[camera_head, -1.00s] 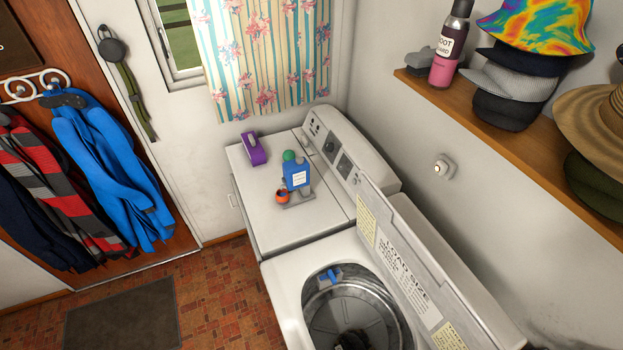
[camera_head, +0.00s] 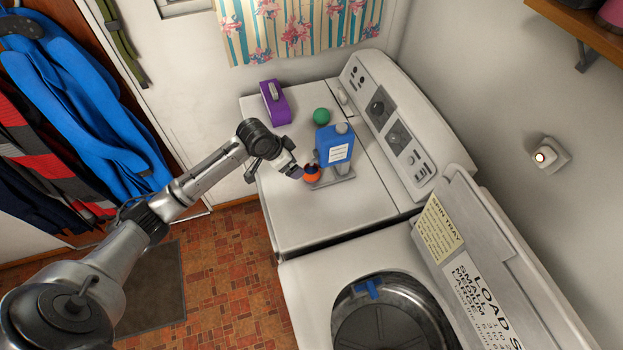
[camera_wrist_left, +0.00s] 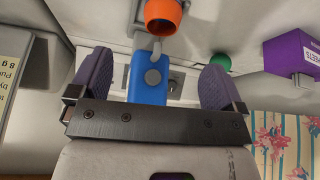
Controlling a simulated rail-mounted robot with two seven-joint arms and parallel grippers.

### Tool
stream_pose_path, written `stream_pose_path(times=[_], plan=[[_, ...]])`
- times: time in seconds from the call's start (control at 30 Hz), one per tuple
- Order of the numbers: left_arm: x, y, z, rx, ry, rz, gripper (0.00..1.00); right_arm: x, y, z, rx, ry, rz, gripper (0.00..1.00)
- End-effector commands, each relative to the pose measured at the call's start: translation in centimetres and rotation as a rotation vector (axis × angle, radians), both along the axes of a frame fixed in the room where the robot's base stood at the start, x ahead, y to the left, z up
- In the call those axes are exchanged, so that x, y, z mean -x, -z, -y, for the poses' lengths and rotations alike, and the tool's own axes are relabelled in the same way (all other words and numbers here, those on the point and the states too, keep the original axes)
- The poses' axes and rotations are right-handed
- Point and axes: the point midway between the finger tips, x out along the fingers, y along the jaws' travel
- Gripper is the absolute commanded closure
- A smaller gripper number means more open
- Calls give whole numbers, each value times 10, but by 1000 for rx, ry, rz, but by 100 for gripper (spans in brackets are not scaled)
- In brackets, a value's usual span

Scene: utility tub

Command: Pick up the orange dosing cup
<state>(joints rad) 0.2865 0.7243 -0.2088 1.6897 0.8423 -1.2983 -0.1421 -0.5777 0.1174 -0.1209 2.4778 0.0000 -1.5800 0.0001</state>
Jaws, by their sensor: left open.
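The orange dosing cup (camera_head: 311,175) sits on a small grey tray (camera_head: 340,180) on top of the white dryer-like machine, just in front of a blue bottle (camera_head: 336,150). My left gripper (camera_head: 297,172) is right beside the cup on its left, partly covering it. In the left wrist view its two purple fingers (camera_wrist_left: 157,75) are spread and nothing is held. The blue bottle (camera_wrist_left: 148,82) shows between the fingers, farther back. My right gripper is not in view.
A green ball (camera_head: 321,116) and a purple box (camera_head: 275,102) stand behind the bottle. The open washer tub (camera_head: 390,320) with its raised lid (camera_head: 490,260) lies at the front right. The machine top left and front of the tray is clear.

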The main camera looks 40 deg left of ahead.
Motion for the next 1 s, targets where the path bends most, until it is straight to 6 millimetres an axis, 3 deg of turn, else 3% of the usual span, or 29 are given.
stream_pose_path(times=[0.13, 0.5, 0.83, 1.0], plan=[[-15, 8, -9, 10, -13, 10, 5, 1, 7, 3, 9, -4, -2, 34], [-43, 58, 2, 10, -14, 10, 5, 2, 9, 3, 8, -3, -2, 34], [-51, 74, 6, 8, -13, 11, 5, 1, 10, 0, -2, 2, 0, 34], [-60, 93, 15, 10, -12, 10, 5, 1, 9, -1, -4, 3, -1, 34]])
